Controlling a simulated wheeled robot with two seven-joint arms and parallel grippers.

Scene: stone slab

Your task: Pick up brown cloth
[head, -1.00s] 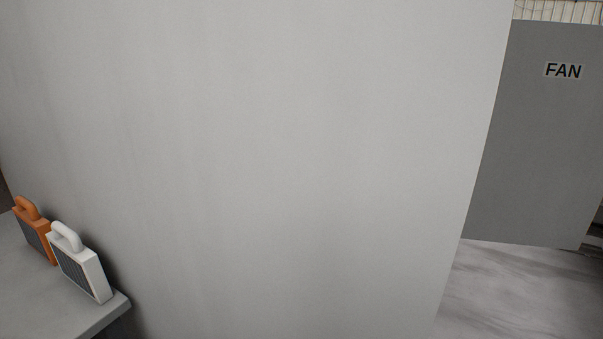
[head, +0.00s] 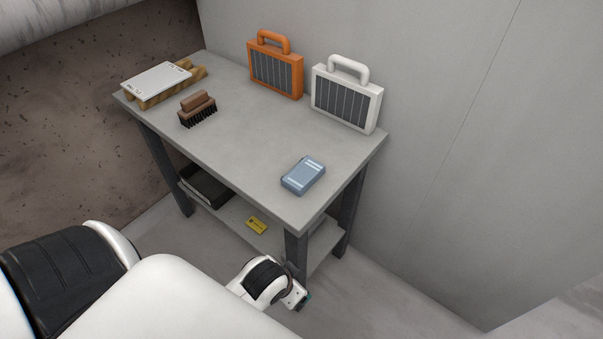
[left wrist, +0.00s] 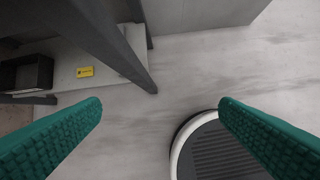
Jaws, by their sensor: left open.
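I see no brown cloth in either view. A folded blue item with pale stripes (head: 304,175) lies on the grey table top (head: 245,137) near its front right corner; I cannot tell whether it is cloth. A brown brush with dark bristles (head: 197,108) stands on the table's left part. My left gripper (head: 304,297) is low in front of the table's front leg, below the table top. In the left wrist view its green fingers (left wrist: 161,103) are spread, with nothing between them. My right gripper is not in view.
An orange heater-like box (head: 274,69) and a white one (head: 345,95) stand along the table's back edge. A white board on a wooden rack (head: 160,80) is at the far left. The lower shelf holds a dark box (head: 206,188) and a yellow card (head: 257,225). Floor at right is clear.

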